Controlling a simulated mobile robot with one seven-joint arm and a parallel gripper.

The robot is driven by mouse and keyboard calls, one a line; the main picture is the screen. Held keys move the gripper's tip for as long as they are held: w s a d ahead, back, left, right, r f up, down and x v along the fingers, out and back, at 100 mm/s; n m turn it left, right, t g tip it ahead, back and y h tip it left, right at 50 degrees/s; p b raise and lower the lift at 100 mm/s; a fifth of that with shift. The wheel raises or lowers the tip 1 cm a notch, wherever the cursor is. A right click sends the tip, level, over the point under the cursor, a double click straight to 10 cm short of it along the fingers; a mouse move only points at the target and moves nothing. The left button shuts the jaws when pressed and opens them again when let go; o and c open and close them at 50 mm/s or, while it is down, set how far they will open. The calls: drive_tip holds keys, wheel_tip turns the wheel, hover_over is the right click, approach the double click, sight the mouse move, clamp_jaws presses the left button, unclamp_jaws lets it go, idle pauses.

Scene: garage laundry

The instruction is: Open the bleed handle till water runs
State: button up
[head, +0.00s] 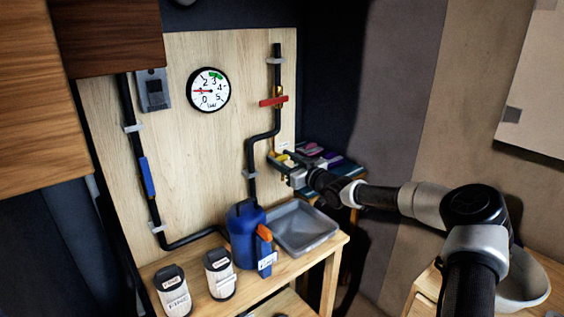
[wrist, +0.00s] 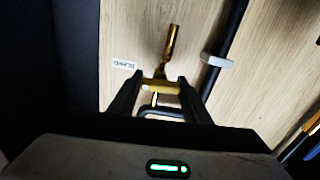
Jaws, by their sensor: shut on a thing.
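The yellow bleed handle (wrist: 158,86) sits between the two fingertips of my gripper (wrist: 161,84) in the wrist view, and the gripper is shut on it. A brass fitting (wrist: 171,45) runs from it along the wooden board. A small white label (wrist: 124,64) beside it reads upside down there. In the head view my gripper (head: 279,161) is at the board's lower right edge, below the red-handled valve (head: 273,101), and mostly covers the bleed handle. I see no running water. The gauge (head: 208,90) has its red needle pointing left, outside the green band.
A grey tray (head: 318,239) lies on the wooden bench (head: 330,255) below my gripper. Left of it stand a blue jug (head: 243,223) and two labelled canisters (head: 219,275). A blue handle (head: 147,176) is on the left black pipe. A shelf with colourful items is behind my gripper.

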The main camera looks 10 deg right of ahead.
drive_tip(key=n+b, duration=0.4)
drive_tip(key=b, duration=0.1)
drive_tip(key=shift+f+n, duration=0.2)
drive_tip(key=shift+n, duration=0.1)
drive_tip(key=n+b, duration=0.3)
drive_tip(key=shift+r, duration=0.15)
drive_tip(key=shift+r+b, duration=0.1)
drive_tip(key=shift+b, duration=0.25)
drive_tip(key=o, duration=1)
drive_tip(key=shift+o, duration=0.2)
drive_tip(key=p+v, duration=0.2)
drive_tip(key=v, duration=1.5)
drive_tip(key=shift+s, duration=0.25)
drive_tip(key=shift+d+n, duration=0.1)
drive_tip(key=shift+n, duration=0.2)
